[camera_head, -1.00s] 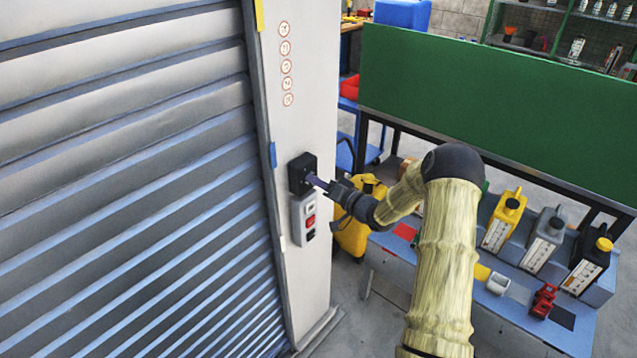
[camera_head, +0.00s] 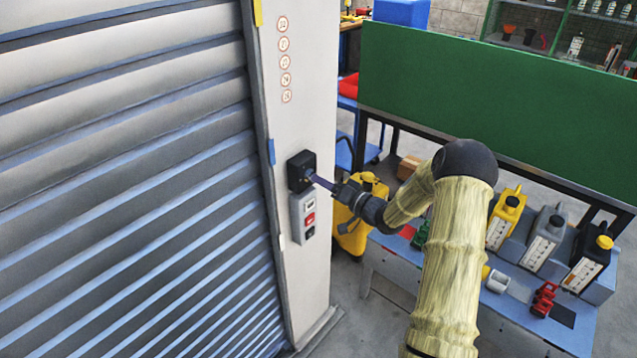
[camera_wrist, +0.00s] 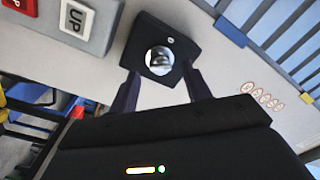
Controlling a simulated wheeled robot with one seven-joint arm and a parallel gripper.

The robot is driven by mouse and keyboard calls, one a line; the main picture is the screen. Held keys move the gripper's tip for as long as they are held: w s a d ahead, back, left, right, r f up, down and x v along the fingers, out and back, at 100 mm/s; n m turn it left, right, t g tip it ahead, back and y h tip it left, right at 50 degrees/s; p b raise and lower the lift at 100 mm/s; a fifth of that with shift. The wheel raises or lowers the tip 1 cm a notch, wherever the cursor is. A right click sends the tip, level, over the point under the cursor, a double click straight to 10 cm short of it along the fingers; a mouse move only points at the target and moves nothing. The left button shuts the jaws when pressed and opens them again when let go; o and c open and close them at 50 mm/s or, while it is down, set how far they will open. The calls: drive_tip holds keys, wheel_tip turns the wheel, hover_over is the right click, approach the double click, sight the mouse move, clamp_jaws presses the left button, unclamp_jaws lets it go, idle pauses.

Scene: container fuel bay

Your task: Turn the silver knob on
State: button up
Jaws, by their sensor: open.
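The silver knob (camera_wrist: 159,60) is a round, shiny piece on a black square box (camera_wrist: 150,28) in the wrist view. A small white mark shows on the box just above the knob. In the head view the black box (camera_head: 300,171) is fixed to the pale post beside the shutter, and the knob is too small to make out. My gripper (camera_wrist: 160,78) is open, with one finger on each side of the knob in the picture. In the head view my gripper (camera_head: 316,180) is at the front of the box. I cannot tell whether the fingers touch the knob.
The slatted shutter (camera_head: 130,190) fills the left. A blue bench (camera_head: 400,262) with jugs and a green panel (camera_head: 490,100) stand right.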

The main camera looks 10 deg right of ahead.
drive_tip(key=b+v, duration=0.4)
drive_tip(key=v, duration=1)
drive_tip(key=shift+s, duration=0.25)
drive_tip(key=shift+d+f, duration=0.1)
drive_tip(key=shift+d, duration=0.05)
drive_tip(key=w+a+f+g+h, duration=0.1)
drive_tip(key=w+a+g+h, duration=0.15)
drive_tip(key=h, duration=0.25)
drive_tip(key=s+a+n+g+h, duration=0.1)
drive_tip(key=s+a+g+h, duration=0.2)
drive_tip(key=s, duration=0.8)
drive_tip(key=s+a+n+g+h, duration=0.1)
drive_tip(key=s+a+g+h, duration=0.2)
drive_tip(key=s, duration=0.9)
drive_tip(key=a+f+g, duration=0.1)
drive_tip(key=a+g, duration=0.2)
drive_tip(key=a, duration=0.2)
drive_tip(key=shift+a, duration=0.15)
